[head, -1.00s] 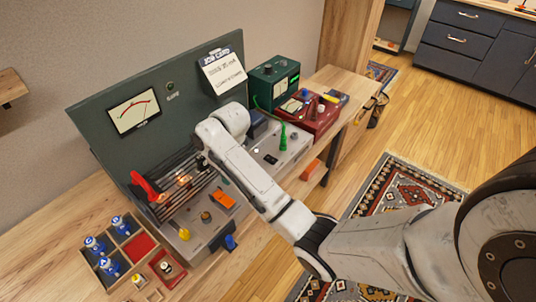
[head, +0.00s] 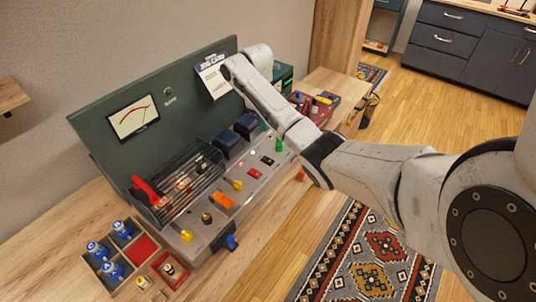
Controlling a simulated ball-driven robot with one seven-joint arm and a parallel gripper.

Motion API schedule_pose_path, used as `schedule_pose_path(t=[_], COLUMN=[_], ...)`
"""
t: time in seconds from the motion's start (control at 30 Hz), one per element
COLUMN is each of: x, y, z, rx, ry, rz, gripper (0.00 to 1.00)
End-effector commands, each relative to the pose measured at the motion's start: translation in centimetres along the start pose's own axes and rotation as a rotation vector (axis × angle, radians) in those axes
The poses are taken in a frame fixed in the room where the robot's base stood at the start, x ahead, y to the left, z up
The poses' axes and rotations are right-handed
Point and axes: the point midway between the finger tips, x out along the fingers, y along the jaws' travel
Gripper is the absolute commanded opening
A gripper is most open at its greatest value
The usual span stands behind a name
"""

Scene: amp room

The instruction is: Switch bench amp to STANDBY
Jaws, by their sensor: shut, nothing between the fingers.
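The bench amp has a dark green upright panel (head: 185,75) with a meter (head: 133,117), and a grey control deck (head: 215,235) in front. A red lever (head: 146,189) stands at the left of the caged tubes (head: 183,184). On the deck are an orange switch (head: 222,201), a red rocker (head: 253,175), a black rocker (head: 267,160) and yellow knobs (head: 186,236). A blue part (head: 231,242) sits on the front face. Labels are too small to read, so I cannot tell which control is STANDBY. My wrist is high before the panel's right end; its fingers are hidden.
A wooden tray (head: 126,286) with blue-topped bottles (head: 97,250) stands at the left front. A red box (head: 318,108) and a green instrument (head: 284,78) stand beyond the amp. My forearm crosses above the deck's right end. Rug-covered floor lies in front.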

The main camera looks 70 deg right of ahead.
Motion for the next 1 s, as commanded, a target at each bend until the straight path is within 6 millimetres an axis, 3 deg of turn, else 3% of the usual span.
schedule_pose_path(t=[0.27, 1.0], x=[2.0, 12.1], y=[-0.1, 0.0], z=[-0.1, 0.1], rx=[0.000, 0.001], ry=[0.000, -0.002], rz=[0.000, -0.001], gripper=[0.00, 0.00])
